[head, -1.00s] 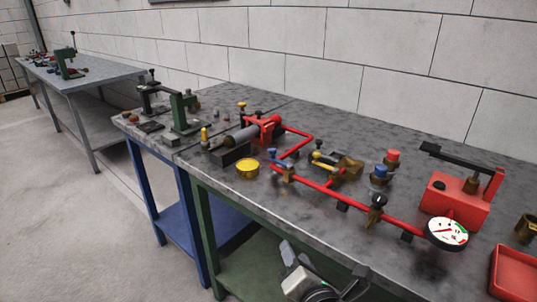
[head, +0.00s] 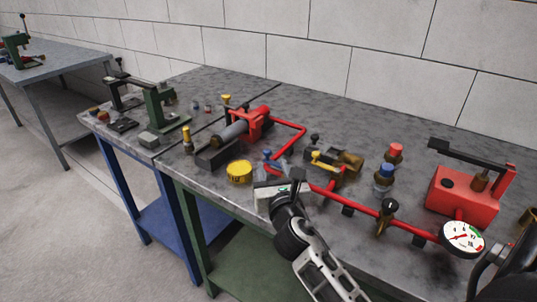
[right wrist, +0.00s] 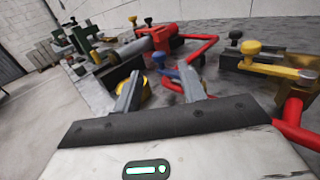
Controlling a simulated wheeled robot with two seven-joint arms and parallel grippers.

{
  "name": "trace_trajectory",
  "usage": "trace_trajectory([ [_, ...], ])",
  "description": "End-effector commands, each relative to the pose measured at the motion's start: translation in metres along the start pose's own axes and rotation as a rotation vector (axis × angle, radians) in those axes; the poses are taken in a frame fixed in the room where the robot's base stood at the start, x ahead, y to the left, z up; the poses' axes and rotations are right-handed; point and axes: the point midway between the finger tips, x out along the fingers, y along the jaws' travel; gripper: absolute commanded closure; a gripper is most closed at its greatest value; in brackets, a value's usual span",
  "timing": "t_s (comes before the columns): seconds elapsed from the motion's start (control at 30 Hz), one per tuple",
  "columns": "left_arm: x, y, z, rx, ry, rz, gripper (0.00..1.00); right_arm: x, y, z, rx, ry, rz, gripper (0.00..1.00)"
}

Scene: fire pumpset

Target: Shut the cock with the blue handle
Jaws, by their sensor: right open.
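The cock with the blue handle (head: 267,155) sits on the red pipe, left of the yellow-handled cock. In the right wrist view the blue handle (right wrist: 161,58) shows ahead, between and beyond the fingertips. My right gripper (head: 281,174) is over the table's front part, just in front of the blue-handled cock, and partly hides it. In the right wrist view its two fingers (right wrist: 161,73) stand apart with nothing held between them. Contact with the handle does not show.
A yellow round cap (head: 239,171) lies left of the gripper. The yellow-handled cock (head: 325,158), a dark-handled cock (head: 386,210), a gauge (head: 462,238) and a red hand pump (head: 463,198) stand to the right. Bare tabletop (head: 345,250) shows at the front.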

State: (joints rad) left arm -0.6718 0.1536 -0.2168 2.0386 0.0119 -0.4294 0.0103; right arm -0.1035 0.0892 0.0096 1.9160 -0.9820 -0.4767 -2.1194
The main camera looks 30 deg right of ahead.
Motion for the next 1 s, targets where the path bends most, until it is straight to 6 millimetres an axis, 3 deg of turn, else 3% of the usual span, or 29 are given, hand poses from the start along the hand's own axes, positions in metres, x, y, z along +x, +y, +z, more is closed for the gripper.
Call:
trace_trajectory([
  [0.1,0.0,0.0,-0.004,-0.003,0.007,-0.002,0.64,0.024,0.0,0.001,0.001,-0.002,-0.001,0.59],
  [0.3,0.003,0.0,-0.008,-0.009,0.016,-0.005,0.64,0.047,0.0,0.0,0.0,-0.001,0.0,0.59],
  [0.7,0.003,-0.001,-0.008,-0.009,0.015,-0.005,0.64,0.054,0.0,0.0,0.001,0.0,0.0,0.59],
  [0.83,0.003,-0.001,-0.008,-0.007,0.013,-0.005,0.64,0.054,0.0,0.0,0.001,0.0,0.001,0.95],
  [0.87,0.003,-0.001,-0.008,-0.007,0.013,-0.005,0.64,0.054,0.0,0.0,0.001,0.0,0.0,1.0],
  [1.0,0.003,-0.002,-0.007,-0.004,0.011,-0.005,0.64,0.053,0.0,0.0,0.001,0.0,-0.001,1.0],
])
